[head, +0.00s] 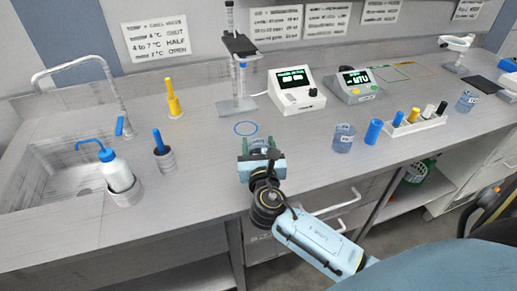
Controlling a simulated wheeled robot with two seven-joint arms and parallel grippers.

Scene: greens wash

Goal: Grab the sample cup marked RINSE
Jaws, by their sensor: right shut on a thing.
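My right gripper (259,148) is over the near part of the counter, just in front of a blue ring mark (246,128). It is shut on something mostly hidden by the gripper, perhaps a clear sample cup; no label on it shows. A clear sample cup (343,138) with a white label stands upright on the counter to the right of the gripper. Another clear labelled cup (466,101) stands at the far right. Their lettering is too small to read, so I cannot tell which is marked RINSE. My left gripper is not in view.
A sink (65,170), a wash bottle (117,172) and a holder with a blue tool (162,150) are at left. A stand (238,102) and two meters (296,92) are behind. A blue cylinder (373,132) and a vial rack (416,126) are at right.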

